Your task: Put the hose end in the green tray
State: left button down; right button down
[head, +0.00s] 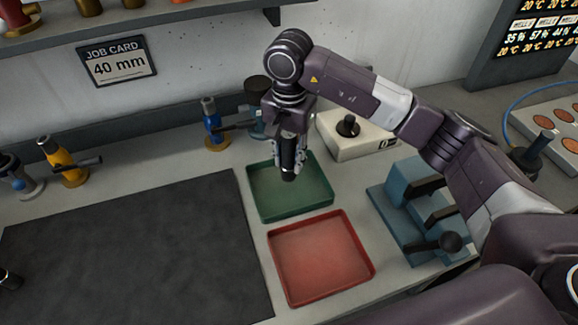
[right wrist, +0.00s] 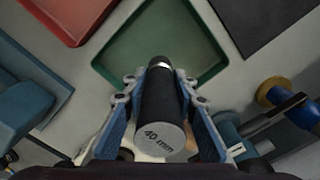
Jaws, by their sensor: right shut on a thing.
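The hose end is a black cylinder marked "40 mm" with a pale band near its far end; it fills the middle of the right wrist view (right wrist: 162,110) and hangs upright in the head view (head: 288,172). My right gripper (head: 287,160) is shut on it, with a finger on each side. The green tray (head: 318,205) is on the bench below, and its floor shows empty around the hose end. The hose end's lower tip is over the tray; I cannot tell the exact gap. My left gripper cannot be made out.
A red tray (head: 320,258) lies in front of the green one. A blue lever block (head: 400,205) stands right, a white joystick box (head: 355,145) behind. A blue fitting (head: 212,125) and yellow fitting (head: 62,160) stand left, behind a dark mat (head: 130,250). A "40 mm" job card (head: 117,62) hangs behind.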

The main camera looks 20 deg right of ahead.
aim_at(289, 170)
notch_tip(289, 170, down, 4)
jog(key=shift+r+p, duration=0.15)
jog(key=shift+p, duration=0.3)
jog(key=shift+f, duration=0.2)
jog(key=shift+f, duration=0.2)
jog(key=c, duration=1.6)
grip_release()
jog(key=shift+r, duration=0.1)
